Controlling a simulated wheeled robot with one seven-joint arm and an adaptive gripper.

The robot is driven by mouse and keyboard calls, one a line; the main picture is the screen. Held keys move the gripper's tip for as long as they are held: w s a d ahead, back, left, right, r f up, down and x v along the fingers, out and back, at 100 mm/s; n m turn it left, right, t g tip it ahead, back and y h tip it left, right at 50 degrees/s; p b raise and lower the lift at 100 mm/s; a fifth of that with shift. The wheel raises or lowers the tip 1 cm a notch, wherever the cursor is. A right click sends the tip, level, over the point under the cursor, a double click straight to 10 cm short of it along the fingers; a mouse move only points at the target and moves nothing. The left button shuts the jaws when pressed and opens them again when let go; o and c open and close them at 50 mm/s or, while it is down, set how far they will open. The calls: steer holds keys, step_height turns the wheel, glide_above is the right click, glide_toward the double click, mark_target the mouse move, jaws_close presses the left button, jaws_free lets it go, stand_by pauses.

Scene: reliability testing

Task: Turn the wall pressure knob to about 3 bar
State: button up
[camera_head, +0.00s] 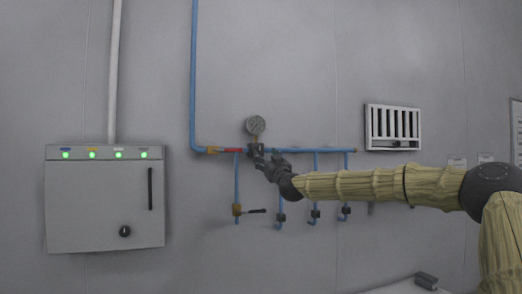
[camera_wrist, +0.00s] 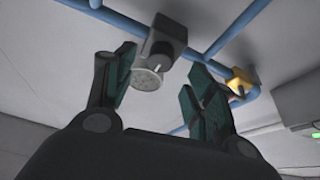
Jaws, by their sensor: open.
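In the wrist view a grey round part with a pale, faintly marked face (camera_wrist: 146,78), which looks like the pressure knob, sits on a dark block (camera_wrist: 166,38) on the blue pipe. My gripper (camera_wrist: 158,64) is open, with a finger on each side of this part; I see gaps, and the left finger is closer. I cannot read a setting on it. In the head view my gripper (camera_head: 259,160) is just below the round gauge (camera_head: 255,125) and hides most of the knob area. The gauge's needle is too small to read.
Blue pipes (camera_head: 320,150) run along the wall, with several drop lines below and right of my gripper. A grey cabinet (camera_head: 75,200) is at left, a white vent (camera_head: 392,127) at right.

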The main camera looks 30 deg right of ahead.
mark_target(260, 151)
steer(key=shift+p+x, duration=1.35)
steer(key=shift+x, duration=1.25)
steer(key=c, duration=1)
